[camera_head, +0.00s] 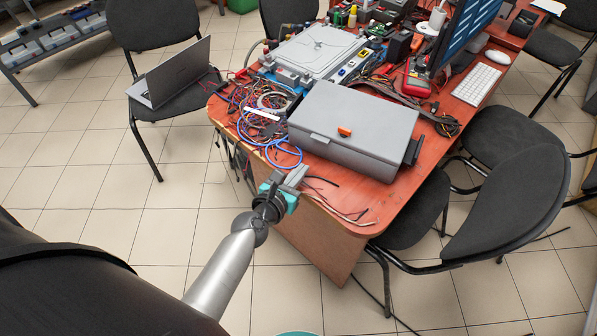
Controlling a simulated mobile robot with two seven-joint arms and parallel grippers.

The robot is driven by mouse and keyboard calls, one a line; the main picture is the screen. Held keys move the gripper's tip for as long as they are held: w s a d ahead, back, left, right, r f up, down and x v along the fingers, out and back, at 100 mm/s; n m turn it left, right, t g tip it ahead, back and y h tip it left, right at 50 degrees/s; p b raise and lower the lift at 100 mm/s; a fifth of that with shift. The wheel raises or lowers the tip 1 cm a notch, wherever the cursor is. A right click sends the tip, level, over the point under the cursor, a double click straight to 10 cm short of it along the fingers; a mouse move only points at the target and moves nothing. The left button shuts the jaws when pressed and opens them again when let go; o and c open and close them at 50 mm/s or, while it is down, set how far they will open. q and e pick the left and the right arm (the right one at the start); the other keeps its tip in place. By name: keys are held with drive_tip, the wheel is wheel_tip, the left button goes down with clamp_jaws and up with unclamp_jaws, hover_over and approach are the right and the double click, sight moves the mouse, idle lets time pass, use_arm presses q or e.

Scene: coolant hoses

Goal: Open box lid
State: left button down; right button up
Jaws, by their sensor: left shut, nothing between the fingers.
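A grey box (350,146) with a flat lid (358,118) sits near the front corner of the red-brown table. Its lid is down, and an orange latch (344,132) shows at the lid's front edge. My left gripper (297,176) is shut and empty. In the picture it is just below the box's front left corner, at the table's edge; I cannot tell whether it touches the box.
The table (391,195) holds tangled wires (245,112), a light grey case (314,50), a monitor (467,32) and a keyboard (476,84). Black chairs (511,205) stand close at the right. A laptop (172,75) rests on a chair at the left.

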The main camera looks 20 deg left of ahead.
sight(318, 152)
use_arm(q)
drive_tip(key=b+x, duration=0.2)
drive_tip(key=x, duration=0.5)
drive_tip(key=shift+f, duration=0.15)
wheel_tip(318, 152, up, 3)
drive_tip(key=shift+f+p, duration=0.15)
drive_tip(key=shift+p, duration=0.85)
drive_tip(key=shift+s+r+p, duration=0.1)
drive_tip(key=shift+r+p, duration=0.4)
drive_tip(key=shift+r, duration=0.25)
